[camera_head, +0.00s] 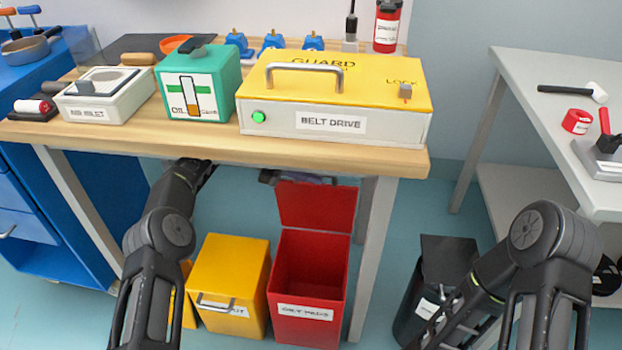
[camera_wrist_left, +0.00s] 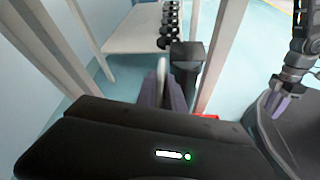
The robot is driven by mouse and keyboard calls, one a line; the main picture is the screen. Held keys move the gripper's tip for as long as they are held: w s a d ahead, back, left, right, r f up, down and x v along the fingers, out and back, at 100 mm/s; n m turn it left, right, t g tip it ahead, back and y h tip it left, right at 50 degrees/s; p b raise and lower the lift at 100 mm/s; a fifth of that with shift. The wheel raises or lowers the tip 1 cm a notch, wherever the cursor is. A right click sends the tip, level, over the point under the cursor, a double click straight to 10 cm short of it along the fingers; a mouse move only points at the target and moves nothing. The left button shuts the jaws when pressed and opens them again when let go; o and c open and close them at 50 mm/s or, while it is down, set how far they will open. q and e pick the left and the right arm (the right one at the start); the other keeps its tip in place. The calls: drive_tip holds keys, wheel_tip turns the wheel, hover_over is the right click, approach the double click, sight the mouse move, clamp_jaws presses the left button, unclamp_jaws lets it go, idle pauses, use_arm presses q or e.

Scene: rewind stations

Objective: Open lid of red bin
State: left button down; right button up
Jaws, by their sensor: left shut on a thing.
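The red bin (camera_head: 307,290) stands on the floor under the workbench, with a white label on its front. Its red lid (camera_head: 315,206) is raised upright at the back, and the inside of the bin shows. My left arm reaches under the bench top, which hides most of the left gripper. In the left wrist view, my left gripper (camera_wrist_left: 163,82) is shut on a thin grey bar, apparently the lid's handle. A sliver of red shows beside it. My right gripper (camera_wrist_left: 284,104) shows at the right of the left wrist view; its jaw opening is unclear.
A yellow bin (camera_head: 228,272) stands left of the red bin, and a black bin (camera_head: 440,270) stands to the right. The workbench edge (camera_head: 200,143) is just above the lid. A bench leg (camera_head: 372,255) is close on the right. A grey table (camera_head: 560,110) stands further right.

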use_arm(q)
drive_tip(key=shift+r, duration=0.15)
drive_tip(key=c, duration=1.5)
unclamp_jaws()
drive_tip(key=shift+o, duration=0.2)
